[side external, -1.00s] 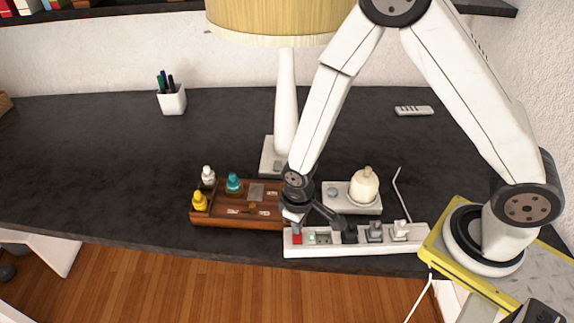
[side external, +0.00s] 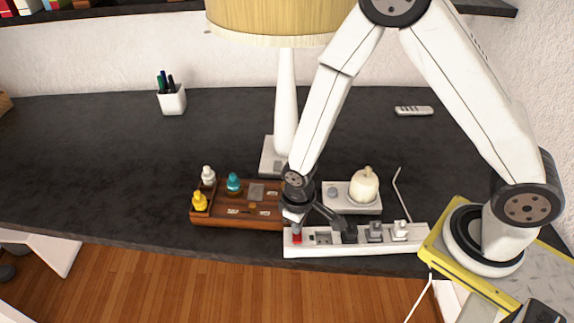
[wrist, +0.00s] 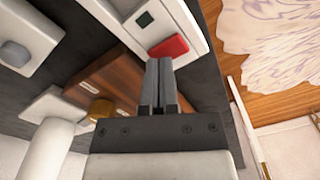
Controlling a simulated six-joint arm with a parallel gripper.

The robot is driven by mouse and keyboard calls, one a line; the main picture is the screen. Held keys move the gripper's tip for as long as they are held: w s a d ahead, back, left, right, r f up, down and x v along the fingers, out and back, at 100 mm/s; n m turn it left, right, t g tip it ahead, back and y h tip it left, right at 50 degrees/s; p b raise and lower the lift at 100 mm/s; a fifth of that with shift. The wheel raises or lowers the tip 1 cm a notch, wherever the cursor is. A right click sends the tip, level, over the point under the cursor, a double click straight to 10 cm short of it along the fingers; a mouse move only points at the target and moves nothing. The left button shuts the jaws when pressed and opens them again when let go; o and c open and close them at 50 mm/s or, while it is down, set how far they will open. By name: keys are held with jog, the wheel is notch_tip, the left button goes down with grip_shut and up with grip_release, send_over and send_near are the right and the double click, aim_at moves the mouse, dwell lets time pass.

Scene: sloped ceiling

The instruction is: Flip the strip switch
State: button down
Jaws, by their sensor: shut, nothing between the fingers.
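The white power strip (side external: 345,249) lies along the front edge of the dark desk, with plugs in its right part. Its red switch (side external: 297,239) is at the left end. In the wrist view the red switch (wrist: 169,47) sits on the white strip (wrist: 150,22), just beyond my fingertips. My gripper (wrist: 158,62) is shut and empty, its tips right at the near edge of the switch. In the side view my gripper (side external: 294,222) points down over the strip's left end. Whether the tips touch the switch I cannot tell.
A wooden tray (side external: 225,222) with small bottles stands just left of the strip. A white base with a cream round-bodied object (side external: 364,186) is behind the strip. The lamp (side external: 286,105) rises behind my gripper. The desk's left half is mostly clear.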

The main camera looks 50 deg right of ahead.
jog(key=shift+r, duration=3.15)
jog(key=shift+d+r, duration=0.1)
jog(key=s+d+r+m+t, duration=0.2)
jog(key=s+d+r+m, duration=0.1)
jog(key=d+r, duration=0.6)
jog(key=shift+s+d+r+t, duration=0.15)
jog(key=shift+s+d+t, duration=0.15)
jog(key=shift+s+d, duration=0.4)
